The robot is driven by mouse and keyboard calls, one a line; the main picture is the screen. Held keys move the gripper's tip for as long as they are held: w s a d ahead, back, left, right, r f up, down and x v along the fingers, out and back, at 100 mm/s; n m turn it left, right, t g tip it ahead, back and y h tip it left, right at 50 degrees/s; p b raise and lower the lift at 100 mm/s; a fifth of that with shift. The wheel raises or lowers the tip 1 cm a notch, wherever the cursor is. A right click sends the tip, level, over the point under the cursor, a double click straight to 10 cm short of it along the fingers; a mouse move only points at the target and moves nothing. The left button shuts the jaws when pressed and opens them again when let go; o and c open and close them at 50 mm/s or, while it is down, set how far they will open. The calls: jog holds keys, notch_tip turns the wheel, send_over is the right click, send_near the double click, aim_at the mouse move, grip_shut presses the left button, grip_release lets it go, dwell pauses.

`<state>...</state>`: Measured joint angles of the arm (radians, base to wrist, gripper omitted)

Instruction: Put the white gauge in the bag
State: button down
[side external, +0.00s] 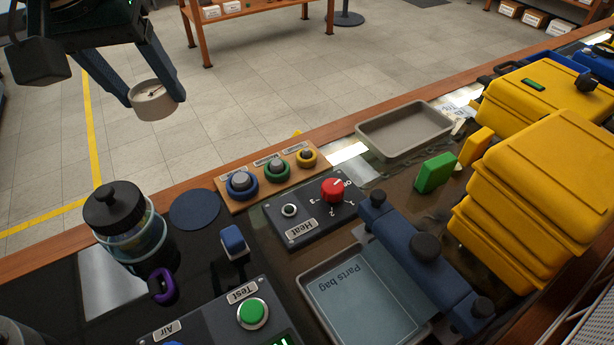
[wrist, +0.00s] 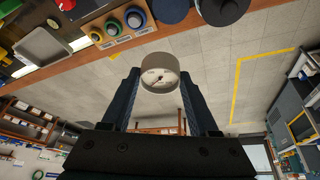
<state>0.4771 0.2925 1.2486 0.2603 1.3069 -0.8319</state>
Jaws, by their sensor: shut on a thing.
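The white gauge (side external: 153,101) is a short round cylinder with a dial face and a dark needle. My gripper (side external: 158,99) is shut on it, one blue finger on each side, and holds it in the air at the upper left, beyond the bench's far edge. The wrist view shows the gauge (wrist: 160,75) between the fingertips with its dial facing the camera. The parts bag (side external: 360,297) is a flat blue-grey sheet labelled "Parts bag", lying in a grey tray (side external: 312,291) at the front. A blue clamp bar (side external: 424,262) lies along its right end.
A Heat panel (side external: 298,230) with a red knob and a Test panel (side external: 212,321) stand near the bag. A lidded jar (side external: 128,225) is at left, yellow cases (side external: 545,190) at right. An empty grey tray (side external: 404,131) is at the back.

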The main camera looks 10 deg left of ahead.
jog(key=d+f+m+h, duration=0.35)
jog(key=d+m, duration=0.35)
jog(key=m, duration=0.4)
jog(key=m+g+h, duration=0.2)
jog(key=m+g, duration=0.1)
jog(key=m, duration=0.6)
send_over(353, 288)
jog(key=a, duration=0.1)
notch_tip(353, 288, down, 12)
jog(key=shift+s+a+r, duration=0.1)
jog(key=shift+a+r, duration=0.05)
jog(key=shift+r, duration=0.1)
jog(key=shift+f, duration=1.95)
jog(key=shift+f, duration=0.1)
jog(key=shift+c, duration=2.2)
grip_release()
